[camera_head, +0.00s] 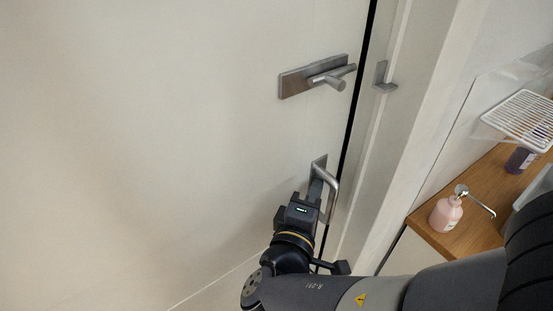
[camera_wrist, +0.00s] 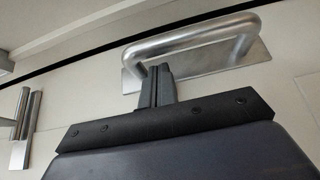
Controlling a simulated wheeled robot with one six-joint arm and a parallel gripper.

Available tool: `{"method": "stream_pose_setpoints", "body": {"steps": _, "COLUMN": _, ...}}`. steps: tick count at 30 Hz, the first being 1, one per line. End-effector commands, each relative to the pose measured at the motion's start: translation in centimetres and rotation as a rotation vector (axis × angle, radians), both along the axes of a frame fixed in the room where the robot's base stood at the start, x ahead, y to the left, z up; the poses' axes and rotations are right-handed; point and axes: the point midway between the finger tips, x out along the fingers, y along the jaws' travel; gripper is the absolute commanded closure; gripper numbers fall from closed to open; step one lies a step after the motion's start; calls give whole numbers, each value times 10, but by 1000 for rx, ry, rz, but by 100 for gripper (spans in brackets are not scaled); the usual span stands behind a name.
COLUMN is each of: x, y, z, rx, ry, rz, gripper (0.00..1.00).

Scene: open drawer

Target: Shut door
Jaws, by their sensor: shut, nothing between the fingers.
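The off-white door (camera_head: 170,120) fills the left and middle of the head view. A narrow dark gap runs between its right edge and the door frame (camera_head: 415,90); I cannot tell how far ajar it stands. A lever handle (camera_head: 325,78) on a plate sits near that edge, with a metal pull handle (camera_head: 333,190) below. My gripper (camera_head: 317,186) is shut and empty at the pull handle. In the wrist view, its closed fingertips (camera_wrist: 159,72) are beside or just inside the bar of the pull handle (camera_wrist: 200,38); contact is unclear.
A metal latch plate (camera_head: 383,78) is on the frame. To the right, a wooden counter (camera_head: 480,205) holds a pink soap dispenser (camera_head: 446,212) and a dark bottle (camera_head: 520,160), below a white wire rack (camera_head: 522,117). My arm crosses in front of the counter's lower side.

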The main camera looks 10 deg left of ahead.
Motion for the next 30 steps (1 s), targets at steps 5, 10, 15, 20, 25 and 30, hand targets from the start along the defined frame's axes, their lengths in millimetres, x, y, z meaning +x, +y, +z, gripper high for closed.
{"method": "stream_pose_setpoints", "body": {"steps": 5, "x": -34, "y": -26, "z": -1, "rx": 4, "ry": 0, "rz": -55, "gripper": 100}}
{"method": "stream_pose_setpoints", "body": {"steps": 10, "x": -52, "y": -42, "z": -1, "rx": -2, "ry": 3, "rz": -94, "gripper": 100}}
{"method": "stream_pose_setpoints", "body": {"steps": 15, "x": -57, "y": -50, "z": -2, "rx": -7, "ry": 4, "rz": -114, "gripper": 100}}
{"method": "stream_pose_setpoints", "body": {"steps": 20, "x": -57, "y": -51, "z": -2, "rx": -8, "ry": 4, "rz": -117, "gripper": 100}}
{"method": "stream_pose_setpoints", "body": {"steps": 25, "x": -57, "y": -51, "z": -2, "rx": -8, "ry": 4, "rz": -118, "gripper": 100}}
{"method": "stream_pose_setpoints", "body": {"steps": 30, "x": -58, "y": -50, "z": -2, "rx": -8, "ry": 4, "rz": -118, "gripper": 100}}
